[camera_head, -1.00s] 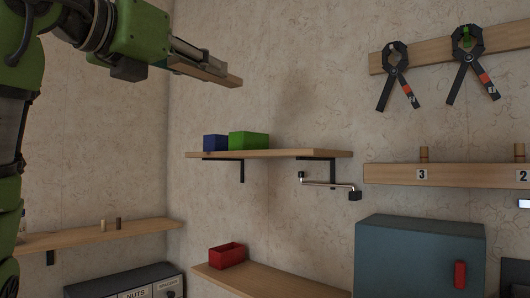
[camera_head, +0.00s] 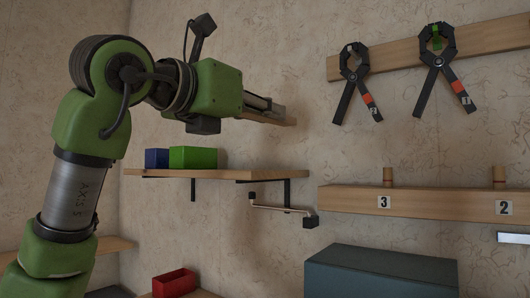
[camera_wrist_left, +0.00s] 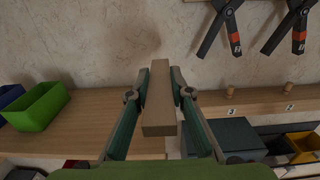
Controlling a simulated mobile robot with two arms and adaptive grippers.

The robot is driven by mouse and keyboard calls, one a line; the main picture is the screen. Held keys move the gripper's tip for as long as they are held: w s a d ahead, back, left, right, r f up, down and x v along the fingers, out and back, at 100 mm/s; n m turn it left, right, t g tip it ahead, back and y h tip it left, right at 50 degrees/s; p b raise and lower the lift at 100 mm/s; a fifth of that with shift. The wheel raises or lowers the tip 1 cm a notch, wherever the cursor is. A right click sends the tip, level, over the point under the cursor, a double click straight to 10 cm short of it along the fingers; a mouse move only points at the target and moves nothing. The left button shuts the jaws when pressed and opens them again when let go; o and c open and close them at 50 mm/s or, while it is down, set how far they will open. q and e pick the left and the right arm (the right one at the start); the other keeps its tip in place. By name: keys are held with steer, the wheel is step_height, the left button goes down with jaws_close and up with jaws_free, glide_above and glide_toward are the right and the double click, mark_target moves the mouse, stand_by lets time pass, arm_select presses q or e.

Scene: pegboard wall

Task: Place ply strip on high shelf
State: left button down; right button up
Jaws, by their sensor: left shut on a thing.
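The ply strip (camera_head: 280,119), a light wooden bar, is held by my left gripper (camera_head: 270,108) in front of the wall. In the head view it appears above the right part of the high shelf (camera_head: 240,175). In the left wrist view the strip (camera_wrist_left: 160,98) lies lengthwise between the two fingers (camera_wrist_left: 159,92), with the shelf (camera_wrist_left: 105,118) beneath and behind it. A gap shows between strip and shelf in the head view. My right gripper is not in view.
A blue bin (camera_head: 157,158) and a green bin (camera_head: 193,157) stand on the shelf's left part; its right part is bare. A crank-like tool (camera_head: 283,208) hangs below. Clamps (camera_head: 437,60) hang at the upper right, above a numbered peg rail (camera_head: 440,203). A red bin (camera_head: 174,282) sits lower.

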arm_select(q)
steer(key=w+f, duration=0.2)
steer(key=w+f+p, duration=0.1)
steer(key=f, duration=0.1)
steer(key=shift+d, duration=0.35)
steer(key=shift+w+f, duration=0.25)
steer(key=shift+f, duration=0.1)
steer(key=f, duration=0.3)
steer(key=shift+w+d+p, duration=0.1)
steer(key=shift+w+p, duration=0.15)
steer(key=shift+p, duration=0.1)
steer(key=shift+f, duration=0.35)
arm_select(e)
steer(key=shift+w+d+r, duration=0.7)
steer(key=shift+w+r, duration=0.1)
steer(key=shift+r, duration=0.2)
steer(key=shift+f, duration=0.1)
arm_select(q)
steer(key=shift+f, duration=0.2)
steer(key=c, duration=1.8)
jaws_free()
steer(key=shift+r, duration=0.1)
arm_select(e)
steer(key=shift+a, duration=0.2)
